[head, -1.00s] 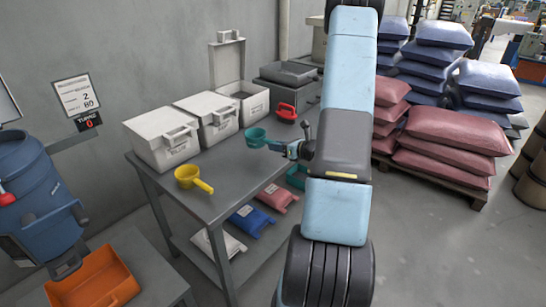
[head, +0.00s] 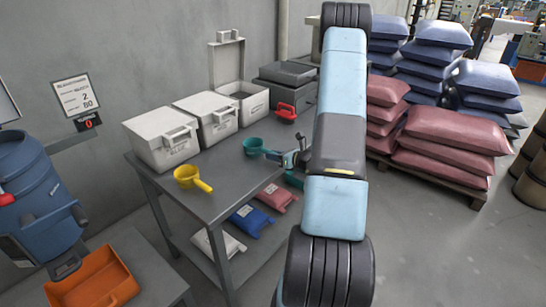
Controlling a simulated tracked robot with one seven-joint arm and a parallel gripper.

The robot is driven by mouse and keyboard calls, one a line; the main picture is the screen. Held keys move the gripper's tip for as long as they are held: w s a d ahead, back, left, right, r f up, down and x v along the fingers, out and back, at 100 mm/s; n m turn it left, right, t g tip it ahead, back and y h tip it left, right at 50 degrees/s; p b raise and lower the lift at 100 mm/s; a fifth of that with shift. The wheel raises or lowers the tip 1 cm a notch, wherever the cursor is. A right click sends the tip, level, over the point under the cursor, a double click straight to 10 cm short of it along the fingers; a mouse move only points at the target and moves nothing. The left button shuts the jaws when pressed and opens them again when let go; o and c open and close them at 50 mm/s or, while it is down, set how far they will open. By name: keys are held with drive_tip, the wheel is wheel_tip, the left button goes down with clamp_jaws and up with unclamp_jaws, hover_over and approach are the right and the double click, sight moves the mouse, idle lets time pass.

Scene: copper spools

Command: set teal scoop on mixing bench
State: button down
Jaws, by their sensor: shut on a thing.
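The teal scoop (head: 254,146) is at the right part of the grey mixing bench (head: 222,188), with its cup upright. It looks very close to the bench top; I cannot tell whether it touches. My gripper (head: 284,158) is shut on the scoop's handle from the right. The handle is mostly hidden by the gripper, and my arm covers the bench's far right side.
A yellow scoop (head: 188,177) lies at the bench's front left. White bins (head: 160,140) line the wall side, and a red scoop (head: 286,112) sits farther back. Bags (head: 250,220) lie on the lower shelf. The bench's middle is clear.

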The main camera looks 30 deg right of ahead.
drive_tip(key=c, duration=0.9)
unclamp_jaws()
drive_tip(key=shift+c, duration=0.2)
drive_tip(key=v, duration=1.2)
drive_tip(key=s+a+r+n+g+y, duration=0.2)
drive_tip(key=a+r+n+g, duration=0.3)
drive_tip(key=a+r+n, duration=0.5)
drive_tip(key=s+a+r+n+g+y, duration=0.2)
drive_tip(key=a+r+n+g, duration=0.45)
drive_tip(key=a, duration=0.55)
drive_tip(key=s+a+r+n+t+h, duration=0.1)
drive_tip(key=s+a+r+n+h, duration=0.1)
drive_tip(key=s+r+n+h, duration=0.3)
drive_tip(key=s+a+r+n+t+h, duration=0.2)
drive_tip(key=s+r+n+h, duration=0.3)
drive_tip(key=s+r+n, duration=0.6)
drive_tip(key=shift+s+a+r+n, duration=0.2)
drive_tip(key=shift+a+n, duration=0.35)
drive_tip(key=shift+a, duration=0.2)
